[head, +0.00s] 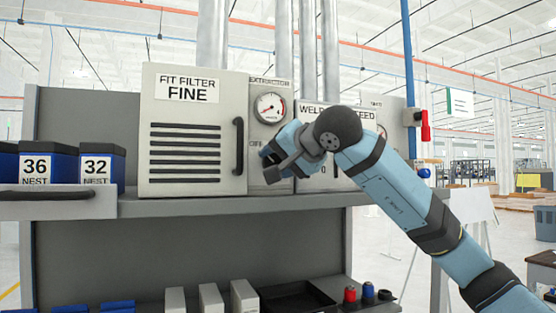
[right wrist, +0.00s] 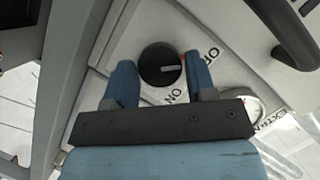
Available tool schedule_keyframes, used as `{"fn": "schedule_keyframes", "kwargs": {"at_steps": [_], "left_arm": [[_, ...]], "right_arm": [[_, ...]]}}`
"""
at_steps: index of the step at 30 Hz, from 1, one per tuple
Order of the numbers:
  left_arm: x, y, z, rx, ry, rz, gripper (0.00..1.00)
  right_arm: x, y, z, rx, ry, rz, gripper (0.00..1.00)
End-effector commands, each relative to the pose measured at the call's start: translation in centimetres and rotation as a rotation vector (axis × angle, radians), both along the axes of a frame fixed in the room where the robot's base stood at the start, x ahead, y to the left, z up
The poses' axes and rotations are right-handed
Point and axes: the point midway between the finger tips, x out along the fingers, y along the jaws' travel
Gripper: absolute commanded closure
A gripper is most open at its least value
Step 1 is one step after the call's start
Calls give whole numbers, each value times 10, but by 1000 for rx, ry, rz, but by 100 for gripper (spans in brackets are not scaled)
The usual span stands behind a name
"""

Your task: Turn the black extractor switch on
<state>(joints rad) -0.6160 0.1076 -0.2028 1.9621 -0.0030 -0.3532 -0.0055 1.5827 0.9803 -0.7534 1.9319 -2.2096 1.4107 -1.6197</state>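The black extractor switch (right wrist: 160,66) is a round knob on a pale panel in the right wrist view. A light pointer mark on it points to the right of the picture, towards the side with the "OFF" label; the "ON" label lies below it. My right gripper (right wrist: 158,72) is open, with one blue fingertip on each side of the knob. Whether the fingertips touch it I cannot tell. In the head view my right gripper (head: 266,163) is at the extractor panel (head: 258,92), below the gauge, and mostly hides the knob. My left gripper is not in view.
A filter box (head: 190,185) with a black handle (head: 238,146) stands just left of the extractor panel. A weld feed panel (head: 310,112) is behind my right arm. Blue bins (head: 48,165) stand on the shelf at left. A red lever (head: 425,125) is at right.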

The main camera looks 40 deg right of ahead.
Motion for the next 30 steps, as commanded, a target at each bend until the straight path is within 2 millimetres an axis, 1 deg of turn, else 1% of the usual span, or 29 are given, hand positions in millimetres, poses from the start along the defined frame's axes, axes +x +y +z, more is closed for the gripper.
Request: {"fn": "schedule_keyframes", "kwargs": {"at_steps": [1,2,3,4,11,16,20,30], "left_arm": [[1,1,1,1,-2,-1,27],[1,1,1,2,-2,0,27],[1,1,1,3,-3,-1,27],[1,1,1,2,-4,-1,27],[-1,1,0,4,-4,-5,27],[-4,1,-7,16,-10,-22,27],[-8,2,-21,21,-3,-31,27],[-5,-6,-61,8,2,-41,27]], "right_arm": [[0,0,0,0,0,0,61],[0,0,0,0,0,0,68],[0,0,0,0,0,0,77],[0,0,0,0,0,0,81],[0,0,-1,13,-3,0,81],[0,-1,-4,66,-16,0,81],[0,0,-6,143,-35,0,81],[-1,-1,-10,440,-106,3,80]]}}
